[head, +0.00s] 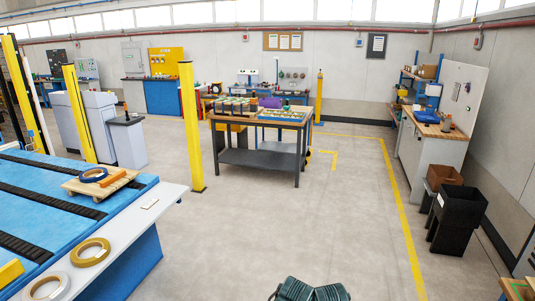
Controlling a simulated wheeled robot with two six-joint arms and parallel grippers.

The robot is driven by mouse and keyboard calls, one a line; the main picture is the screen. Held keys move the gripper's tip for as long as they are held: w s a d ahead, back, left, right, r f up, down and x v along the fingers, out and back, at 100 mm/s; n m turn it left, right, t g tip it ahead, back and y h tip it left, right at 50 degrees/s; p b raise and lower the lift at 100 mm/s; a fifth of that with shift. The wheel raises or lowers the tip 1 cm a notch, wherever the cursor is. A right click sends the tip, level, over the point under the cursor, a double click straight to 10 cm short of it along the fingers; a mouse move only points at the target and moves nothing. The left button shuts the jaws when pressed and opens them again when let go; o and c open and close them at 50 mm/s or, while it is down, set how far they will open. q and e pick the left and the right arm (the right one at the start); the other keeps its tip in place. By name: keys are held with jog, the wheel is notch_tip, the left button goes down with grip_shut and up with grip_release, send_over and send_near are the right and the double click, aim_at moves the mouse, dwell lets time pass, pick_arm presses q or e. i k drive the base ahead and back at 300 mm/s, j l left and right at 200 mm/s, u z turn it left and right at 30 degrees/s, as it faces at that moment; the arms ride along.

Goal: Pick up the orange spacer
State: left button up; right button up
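An orange bar-like piece (113,180), which looks like the orange spacer, lies on a small wooden pallet (84,189) at the left. It is beside a blue ring-shaped roll (93,175) on the same pallet. The pallet sits on the blue bench top with black strips (40,190).
A white ledge (140,222) edges the blue bench and carries two tape rolls (90,252). A yellow post (191,125) stands beyond it. A dark cart (262,158) holds trays at centre. Black bins (457,220) stand right. The middle floor is clear.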

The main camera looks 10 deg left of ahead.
aim_at(111, 179)
jog(key=i+j+u, duration=0.15)
jog(key=i+u, duration=0.8)
jog(key=i+l+u, duration=0.25)
jog(key=i+u, duration=0.25)
jog(key=i+l+u, duration=0.15)
jog(key=i+u, duration=0.25)
jog(key=i, duration=0.2)
jog(key=i+z, duration=0.25)
jog(key=i, duration=0.2)
jog(key=i+z, duration=0.3)
jog(key=i, duration=0.15)
jog(key=i+j+z, duration=0.25)
jog(key=i, duration=0.2)
jog(key=i+j+z, duration=0.3)
jog(key=i, duration=0.15)
jog(key=l, duration=0.1)
